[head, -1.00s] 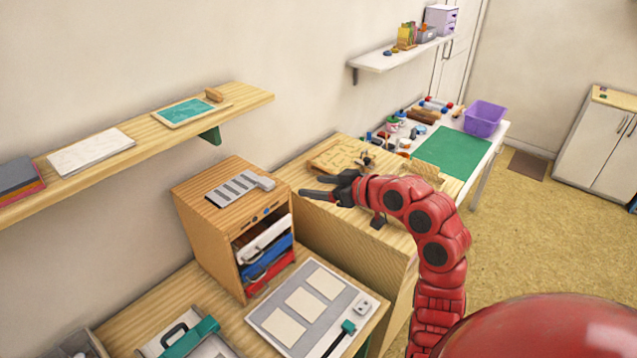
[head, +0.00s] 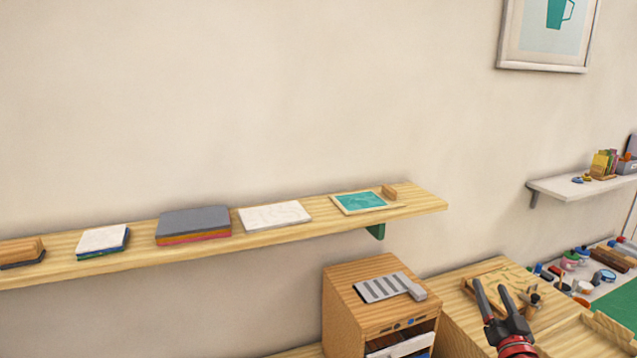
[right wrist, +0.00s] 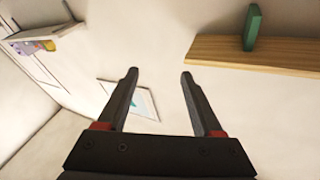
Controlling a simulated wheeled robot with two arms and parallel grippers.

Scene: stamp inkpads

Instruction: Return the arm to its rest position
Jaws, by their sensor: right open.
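My right gripper (head: 493,300) shows at the lower right of the head view, its two dark fingers apart and pointing up and to the left. It is in front of the wooden worktop, to the right of the wooden cabinet (head: 343,314). In the right wrist view the open fingers (right wrist: 159,75) have nothing between them but pale wall and part of a framed picture. Most of my right arm is below the frame. My left gripper is not in view.
A long wooden shelf (head: 290,232) holds pads, a white sheet (head: 275,214) and a teal board (head: 360,202). A wooden tray (head: 510,283) lies on the worktop near the gripper. A white shelf (head: 570,188) and a green mat (head: 622,304) are at the right.

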